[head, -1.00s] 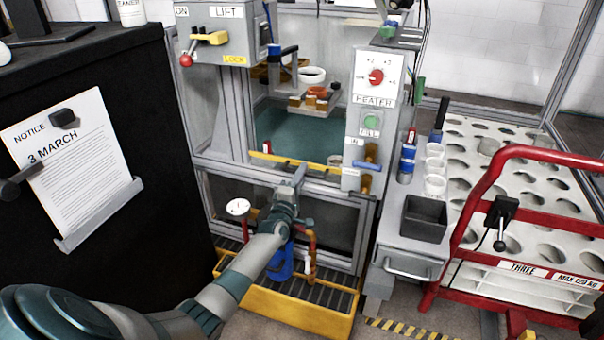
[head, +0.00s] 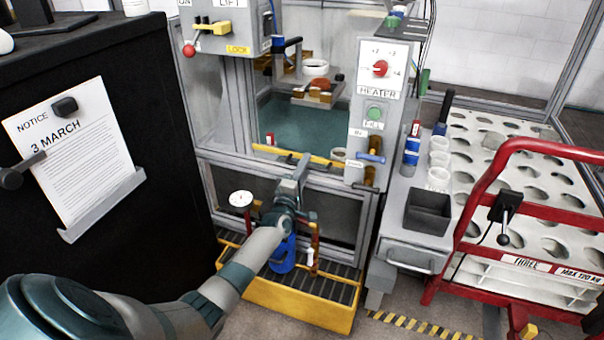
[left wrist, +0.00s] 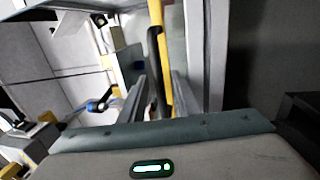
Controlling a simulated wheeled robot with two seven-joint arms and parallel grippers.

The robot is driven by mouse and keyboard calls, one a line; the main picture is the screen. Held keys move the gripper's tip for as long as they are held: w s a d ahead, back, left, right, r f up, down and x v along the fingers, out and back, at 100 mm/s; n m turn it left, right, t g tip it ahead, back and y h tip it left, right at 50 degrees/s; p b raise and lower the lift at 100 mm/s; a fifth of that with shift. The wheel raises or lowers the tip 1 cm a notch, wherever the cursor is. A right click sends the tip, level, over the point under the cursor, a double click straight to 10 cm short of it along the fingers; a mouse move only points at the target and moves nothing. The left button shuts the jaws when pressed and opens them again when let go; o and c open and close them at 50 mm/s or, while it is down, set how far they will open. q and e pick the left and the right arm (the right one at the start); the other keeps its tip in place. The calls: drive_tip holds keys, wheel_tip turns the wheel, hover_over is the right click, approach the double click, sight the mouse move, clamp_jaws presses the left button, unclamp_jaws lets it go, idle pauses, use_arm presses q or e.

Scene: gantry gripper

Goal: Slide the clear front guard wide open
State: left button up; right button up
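The clear front guard (head: 300,122) covers the front of the grey cabinet, with a teal bath and a gantry visible behind it. A yellow bar (head: 322,160) runs along its lower edge, and it also shows upright in the left wrist view (left wrist: 158,22). My left gripper (head: 303,160) reaches up in front of this bar. In the left wrist view its fingers (left wrist: 160,76) stand apart, with a dark upright handle (left wrist: 154,50) and the yellow bar between them. I cannot tell whether they touch. My right gripper is not in view.
A heater panel (head: 382,75) stands right of the guard, with a blue-handled valve (head: 370,157) below. A lift box (head: 220,30) hangs upper left. A black cabinet (head: 160,120) fills the left side. A red-railed rack (head: 550,215) stands right.

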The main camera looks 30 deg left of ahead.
use_arm(q)
drive_tip(key=shift+s, duration=0.15)
